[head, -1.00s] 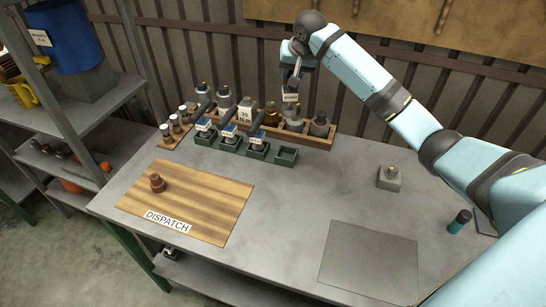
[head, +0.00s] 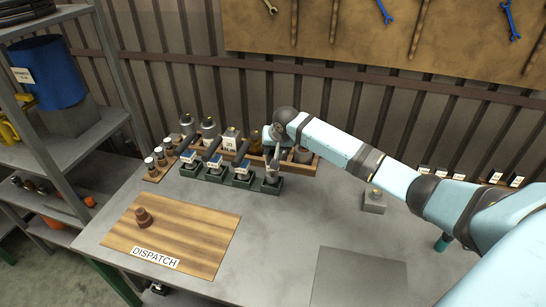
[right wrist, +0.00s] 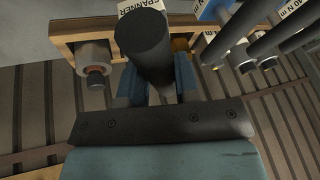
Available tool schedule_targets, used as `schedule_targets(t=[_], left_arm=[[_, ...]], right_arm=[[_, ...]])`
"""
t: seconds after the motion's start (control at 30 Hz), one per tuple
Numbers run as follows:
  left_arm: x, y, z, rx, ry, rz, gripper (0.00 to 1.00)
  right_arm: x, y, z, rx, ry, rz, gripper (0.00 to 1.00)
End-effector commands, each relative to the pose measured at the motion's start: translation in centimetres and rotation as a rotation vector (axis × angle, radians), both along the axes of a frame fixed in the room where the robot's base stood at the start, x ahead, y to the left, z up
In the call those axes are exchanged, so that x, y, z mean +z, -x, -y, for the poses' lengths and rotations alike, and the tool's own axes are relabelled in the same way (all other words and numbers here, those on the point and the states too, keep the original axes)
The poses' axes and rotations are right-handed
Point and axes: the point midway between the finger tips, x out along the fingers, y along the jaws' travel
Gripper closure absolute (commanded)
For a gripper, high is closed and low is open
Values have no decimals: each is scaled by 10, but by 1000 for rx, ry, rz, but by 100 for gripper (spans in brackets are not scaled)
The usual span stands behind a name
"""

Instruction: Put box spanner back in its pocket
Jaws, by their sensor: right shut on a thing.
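In the head view my right gripper (head: 272,160) is over the rightmost green pocket (head: 270,185) at the front of the wooden rack. The spanner's grey lower end (head: 272,177) appears within that pocket's outline; I cannot tell how deep it sits. My left gripper is not in view.
Three blue-labelled tools (head: 213,161) stand in the green pockets to the left. The wooden rack (head: 310,169) with metal parts is behind. A grey block (head: 374,201) stands to the right.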

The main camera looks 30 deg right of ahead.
Motion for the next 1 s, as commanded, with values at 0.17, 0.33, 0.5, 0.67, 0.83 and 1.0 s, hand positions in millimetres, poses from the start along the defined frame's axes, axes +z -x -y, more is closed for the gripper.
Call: schedule_targets(t=[0.17,0.33,0.5,0.67,0.83,1.0], left_arm=[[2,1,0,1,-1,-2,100],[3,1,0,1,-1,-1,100],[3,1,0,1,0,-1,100],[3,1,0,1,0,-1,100],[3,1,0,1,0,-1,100],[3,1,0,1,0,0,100]], right_arm=[[-25,0,0,-1,1,-2,100],[-35,0,0,0,1,2,100],[-35,0,0,0,1,2,100],[-39,0,0,0,0,-1,64],[-39,0,0,-1,1,-2,45],[-39,0,0,-1,1,-2,45]])
